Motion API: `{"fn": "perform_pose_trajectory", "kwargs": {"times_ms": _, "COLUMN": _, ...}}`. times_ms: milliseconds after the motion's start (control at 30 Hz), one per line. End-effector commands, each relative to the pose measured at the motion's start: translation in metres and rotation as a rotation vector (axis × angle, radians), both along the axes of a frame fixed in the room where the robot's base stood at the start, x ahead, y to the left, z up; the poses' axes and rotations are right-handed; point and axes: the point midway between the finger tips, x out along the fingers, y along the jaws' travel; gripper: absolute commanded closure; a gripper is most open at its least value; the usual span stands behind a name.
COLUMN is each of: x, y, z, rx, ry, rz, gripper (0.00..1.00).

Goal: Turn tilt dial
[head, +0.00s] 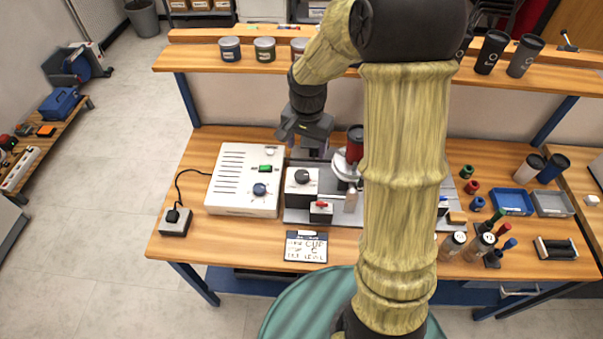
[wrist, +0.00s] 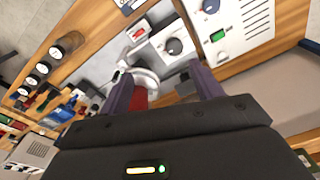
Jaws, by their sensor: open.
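A black dial (head: 302,177) sits on top of a white box on the grey machine base; in the wrist view this dial (wrist: 174,46) shows ahead of the fingers. A blue knob (head: 260,189) is on the white control unit to its left. I cannot read which of the two is labelled tilt. My gripper (head: 314,152) is behind and above the black dial, apart from it. In the wrist view, my gripper (wrist: 160,72) has its two purple-grey fingers spread wide, with nothing held.
The white control unit (head: 232,180) has a green switch. A small box with a red lever (head: 321,205) stands in front of the dial. A sign card (head: 306,246) lies near the front edge. My arm hides part of the machine. Bottles and trays stand at right.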

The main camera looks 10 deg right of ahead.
Motion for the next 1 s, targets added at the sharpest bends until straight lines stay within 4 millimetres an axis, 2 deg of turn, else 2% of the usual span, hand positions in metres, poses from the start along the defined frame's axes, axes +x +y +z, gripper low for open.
{"fn": "perform_pose_trajectory", "kwargs": {"times_ms": 33, "x": 0.018, "y": -0.001, "z": -0.009, "rx": 0.01, "ry": 0.018, "rz": -0.085, "gripper": 0.35}}
{"fn": "perform_pose_trajectory", "kwargs": {"times_ms": 100, "x": 0.038, "y": -0.002, "z": -0.017, "rx": 0.018, "ry": 0.037, "rz": -0.204, "gripper": 0.35}}
{"fn": "perform_pose_trajectory", "kwargs": {"times_ms": 200, "x": 0.058, "y": -0.004, "z": -0.024, "rx": 0.027, "ry": 0.057, "rz": -0.338, "gripper": 0.35}}
{"fn": "perform_pose_trajectory", "kwargs": {"times_ms": 300, "x": 0.069, "y": -0.006, "z": -0.028, "rx": 0.03, "ry": 0.068, "rz": -0.416, "gripper": 0.35}}
{"fn": "perform_pose_trajectory", "kwargs": {"times_ms": 767, "x": 0.071, "y": -0.006, "z": -0.032, "rx": 0.029, "ry": 0.07, "rz": -0.438, "gripper": 0.35}}
{"fn": "perform_pose_trajectory", "kwargs": {"times_ms": 1000, "x": 0.07, "y": -0.006, "z": -0.06, "rx": 0.029, "ry": 0.074, "rz": -0.436, "gripper": 0.35}}
